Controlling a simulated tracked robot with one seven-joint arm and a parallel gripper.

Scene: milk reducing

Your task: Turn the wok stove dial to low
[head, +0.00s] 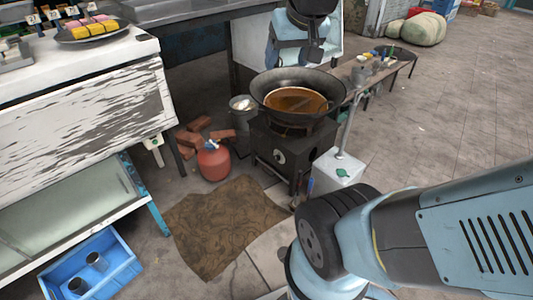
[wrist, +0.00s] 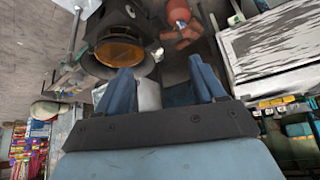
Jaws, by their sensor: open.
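The wok stove (head: 284,150) is a dark box on the ground in the middle of the head view. Its pale round dial (head: 279,157) is on the front face; I cannot read its setting. The dial also shows small near the top of the wrist view (wrist: 129,11). A black wok (head: 262,100) with brown liquid sits on the stove. My gripper (wrist: 160,66) is open and empty in the wrist view, its two blue fingers spread apart. The wok (wrist: 98,30) lies beyond the fingers, and nothing touches the dial.
A red gas bottle (head: 214,163) and bricks (head: 190,138) stand left of the stove. A white canister (head: 335,172) with a pipe stands close on its right. A brown mat (head: 225,228) lies in front. A white counter (head: 80,95) and blue crate (head: 125,262) are left.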

